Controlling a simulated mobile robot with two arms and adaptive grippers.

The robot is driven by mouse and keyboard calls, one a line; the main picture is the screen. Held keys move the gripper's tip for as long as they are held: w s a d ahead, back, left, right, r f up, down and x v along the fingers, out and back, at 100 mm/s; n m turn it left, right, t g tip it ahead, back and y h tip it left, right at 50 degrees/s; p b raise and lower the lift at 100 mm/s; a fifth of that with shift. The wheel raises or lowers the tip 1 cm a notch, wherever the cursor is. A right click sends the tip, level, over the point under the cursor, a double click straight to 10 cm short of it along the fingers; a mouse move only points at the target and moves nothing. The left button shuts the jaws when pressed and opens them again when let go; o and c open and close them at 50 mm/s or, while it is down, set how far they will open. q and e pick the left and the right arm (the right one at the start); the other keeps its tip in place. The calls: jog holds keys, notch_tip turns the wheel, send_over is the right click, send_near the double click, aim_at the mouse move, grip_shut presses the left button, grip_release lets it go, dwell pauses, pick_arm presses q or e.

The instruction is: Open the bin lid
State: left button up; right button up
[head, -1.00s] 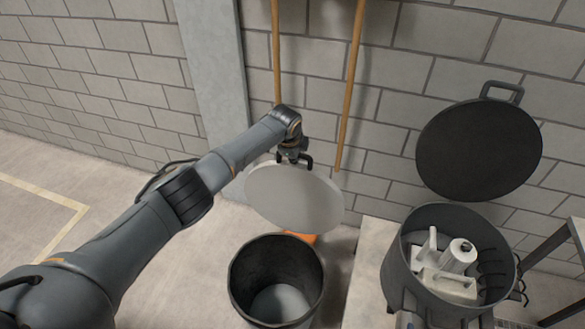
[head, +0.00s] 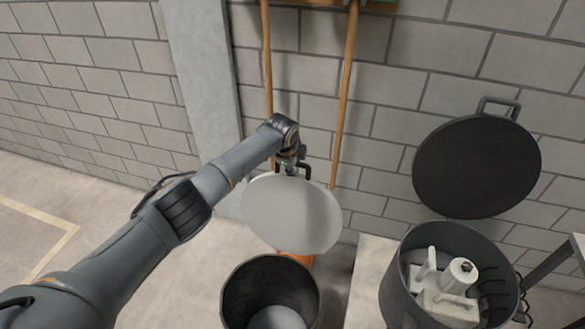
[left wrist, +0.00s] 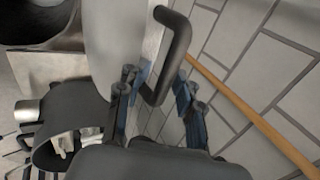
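The bin (head: 232,300) is a dark round tub at the bottom centre of the head view, with its mouth uncovered. Its pale grey round lid (head: 290,215) stands steeply tilted up behind the bin, near the wall. My left gripper (head: 292,166) is at the lid's top edge, by its dark handle (head: 307,172). In the left wrist view the fingers (left wrist: 160,95) are spread, with the bent black handle (left wrist: 181,45) between them and visible gaps. The lid's pale face (left wrist: 110,40) is beside it. My right gripper is not in view.
A grey drum (head: 405,290) with a white machine part (head: 455,285) inside stands at the right, its black lid (head: 475,168) raised. Wooden poles (head: 345,95) lean on the block wall close behind my gripper. An orange object (head: 296,266) shows under the lid. Floor at left is clear.

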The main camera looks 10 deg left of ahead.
pick_arm(q)
jog(key=shift+s+f, duration=0.2)
jog(key=shift+s, duration=0.05)
jog(key=shift+a+f, duration=0.1)
jog(key=shift+f, duration=0.1)
jog(key=shift+a, duration=0.1)
jog(key=v, duration=1.2)
dwell(0.4)
